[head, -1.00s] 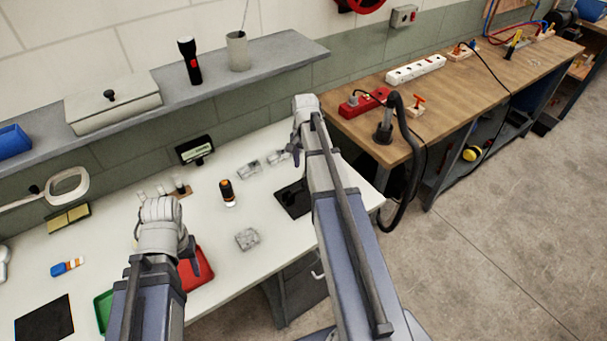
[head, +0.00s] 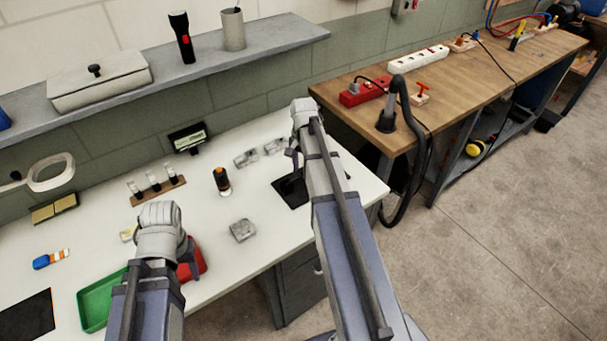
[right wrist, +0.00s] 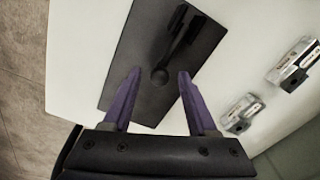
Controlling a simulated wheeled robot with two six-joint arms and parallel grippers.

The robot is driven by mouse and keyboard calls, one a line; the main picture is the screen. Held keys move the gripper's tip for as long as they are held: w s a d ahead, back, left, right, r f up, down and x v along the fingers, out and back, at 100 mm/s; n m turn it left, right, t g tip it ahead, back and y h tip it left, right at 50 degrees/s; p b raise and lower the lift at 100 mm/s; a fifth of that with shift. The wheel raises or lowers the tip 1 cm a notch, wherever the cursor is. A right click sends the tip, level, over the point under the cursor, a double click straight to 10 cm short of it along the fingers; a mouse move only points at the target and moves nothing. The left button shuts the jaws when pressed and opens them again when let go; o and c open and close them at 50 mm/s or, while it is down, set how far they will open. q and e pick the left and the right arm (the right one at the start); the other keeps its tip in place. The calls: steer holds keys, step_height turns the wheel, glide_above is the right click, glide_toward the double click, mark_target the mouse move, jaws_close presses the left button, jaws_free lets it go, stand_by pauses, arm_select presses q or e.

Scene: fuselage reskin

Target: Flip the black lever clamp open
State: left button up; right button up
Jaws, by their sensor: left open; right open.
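The black lever clamp (right wrist: 180,38) lies on a dark mat (right wrist: 143,42) in the right wrist view, with a round knob at its near end. My right gripper (right wrist: 159,73) is open, with its two purple fingers on either side of the knob and nothing visibly gripped. I cannot tell whether the fingers touch it. In the head view, the right gripper (head: 293,156) is over the dark mat (head: 291,192), and my arm hides much of the clamp area. My left gripper (head: 187,260) is by the red tray, partly hidden by its own wrist.
The white bench holds a red tray (head: 200,263), a green tray (head: 92,302), an orange-and-black bottle (head: 222,181) and a clear block (head: 243,230). Two clear pieces (right wrist: 297,62) lie right of the mat in the wrist view. A wooden bench (head: 455,75) stands to the right.

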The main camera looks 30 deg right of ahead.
jaws_close()
stand_by(0.5)
stand_by(1.0)
